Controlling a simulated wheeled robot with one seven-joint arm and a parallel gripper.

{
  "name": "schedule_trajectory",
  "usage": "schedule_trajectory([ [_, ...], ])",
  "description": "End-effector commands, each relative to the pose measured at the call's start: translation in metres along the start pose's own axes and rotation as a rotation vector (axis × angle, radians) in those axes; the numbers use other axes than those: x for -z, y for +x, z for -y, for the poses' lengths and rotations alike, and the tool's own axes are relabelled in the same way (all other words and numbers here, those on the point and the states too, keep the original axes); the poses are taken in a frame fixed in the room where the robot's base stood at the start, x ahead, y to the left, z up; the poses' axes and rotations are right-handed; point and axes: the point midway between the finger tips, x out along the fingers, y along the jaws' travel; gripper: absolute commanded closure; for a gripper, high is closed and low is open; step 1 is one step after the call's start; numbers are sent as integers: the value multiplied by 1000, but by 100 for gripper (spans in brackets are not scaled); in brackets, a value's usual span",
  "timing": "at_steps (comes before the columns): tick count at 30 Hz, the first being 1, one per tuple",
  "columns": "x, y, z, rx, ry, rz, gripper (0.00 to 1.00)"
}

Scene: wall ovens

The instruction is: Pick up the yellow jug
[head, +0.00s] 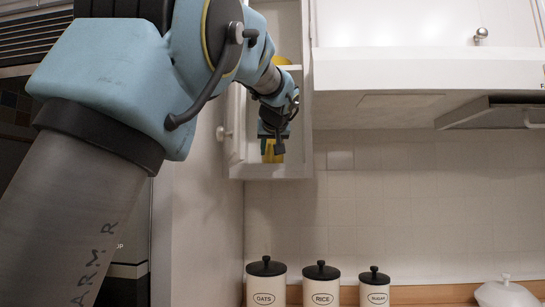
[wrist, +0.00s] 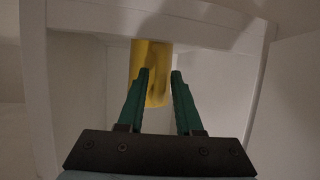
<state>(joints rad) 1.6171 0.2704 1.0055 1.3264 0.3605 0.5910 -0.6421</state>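The yellow jug (wrist: 152,56) stands inside the wall cabinet in the wrist view, just ahead of my gripper (wrist: 160,73). The gripper's green fingers are apart with nothing held between them. The left fingertip overlaps the jug in the picture; the right fingertip lies near its right edge. Whether either touches it I cannot tell. In the head view my gripper (head: 275,132) is at the cabinet's lower compartment, and part of the jug (head: 271,156) shows below it. The rest of the jug is hidden by my gripper.
The cabinet (head: 306,100) has a shelf edge and side walls close around the gripper. Another yellow thing (head: 281,61) shows above the shelf. An open door (head: 233,125) is at left. Below are oats (head: 266,285), rice (head: 322,287) and sugar (head: 374,291) canisters. A range hood (head: 495,113) is right.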

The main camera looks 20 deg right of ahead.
Motion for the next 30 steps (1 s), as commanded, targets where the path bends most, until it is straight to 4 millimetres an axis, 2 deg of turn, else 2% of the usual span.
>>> schedule_trajectory([
  [1,0,0,0,0,0,0,73],
  [6,0,0,0,0,0,0,92],
  [9,0,0,0,0,0,0,100],
  [30,0,0,0,0,0,0,100],
])
